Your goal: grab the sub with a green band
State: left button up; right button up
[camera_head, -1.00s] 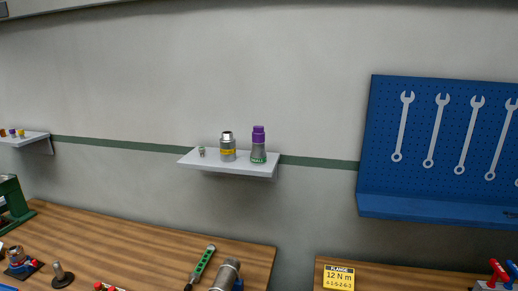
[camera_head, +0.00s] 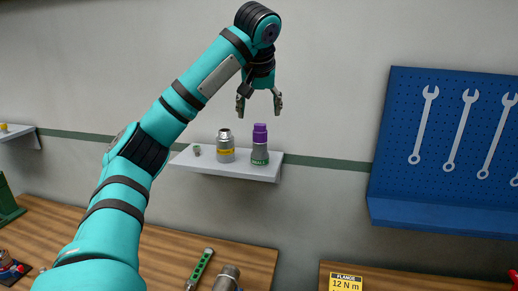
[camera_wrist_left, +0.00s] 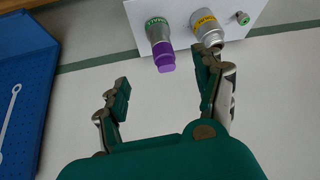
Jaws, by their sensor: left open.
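The sub with a green band (camera_head: 260,146) is a grey cylinder with a purple top and a green band near its base. It stands upright at the right end of the small wall shelf (camera_head: 225,171). In the left wrist view the green-banded sub (camera_wrist_left: 158,38) shows near the top, its purple end toward me. My left gripper (camera_head: 259,112) is open and empty, pointing down above the shelf, a little above the purple top. Its fingers (camera_wrist_left: 164,92) show apart in the left wrist view. My right gripper is not in view.
A grey sub with a yellow band (camera_head: 225,148) stands close to the left of it, and a small fitting (camera_head: 196,150) farther left. A blue pegboard with wrenches (camera_head: 445,140) hangs at the right. Wooden benches (camera_head: 215,250) lie below.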

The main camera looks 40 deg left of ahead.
pick_arm(q)
jog(key=b, duration=0.2)
send_over(258, 134)
jog(key=s+d, duration=0.3)
notch_tip(258, 134, down, 5)
jog(key=x, duration=0.3)
jog(key=p+x, duration=0.1)
jog(key=shift+w+a+f, duration=0.15)
jog(key=shift+w+a, duration=0.15)
jog(key=shift+a, duration=0.1)
jog(key=shift+w+a+f+p, duration=0.2)
jog(key=shift+f+p, duration=0.15)
jog(key=shift+p, duration=0.2)
jog(key=p+x, duration=0.2)
jog(key=x, duration=0.2)
jog(key=shift+w+f+p, duration=0.15)
jog(key=shift+w+p, duration=0.15)
jog(key=shift+f, duration=0.2)
jog(key=shift+r, duration=0.1)
jog(key=c, duration=1.3)
grip_shut()
